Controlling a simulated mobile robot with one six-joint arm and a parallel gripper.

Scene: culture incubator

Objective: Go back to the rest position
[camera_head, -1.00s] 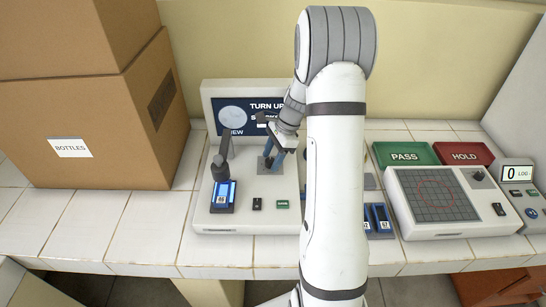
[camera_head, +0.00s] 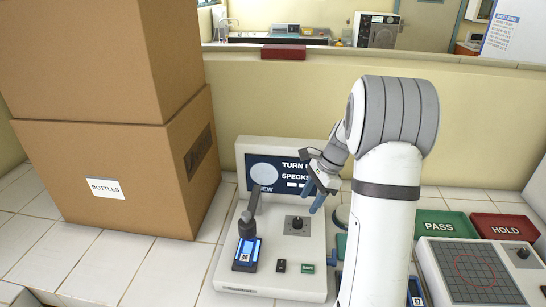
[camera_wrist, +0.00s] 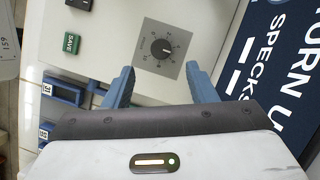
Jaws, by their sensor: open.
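My gripper (camera_head: 313,189) is raised above the right part of the white viewer device (camera_head: 252,283), beside its screen (camera_head: 262,172). In the wrist view my gripper (camera_wrist: 160,85) shows two blue fingers spread apart with nothing between them. Beyond the fingertips is a grey plate with a black dial (camera_wrist: 162,47), apart from the fingers. The dial also shows in the head view (camera_head: 297,223). A blue-framed slide (camera_head: 247,254) sits on the device under its dark viewing arm. My arm hides part of the counter to the right.
Cardboard boxes (camera_head: 120,180) stand at the left. A low wall runs behind the counter.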

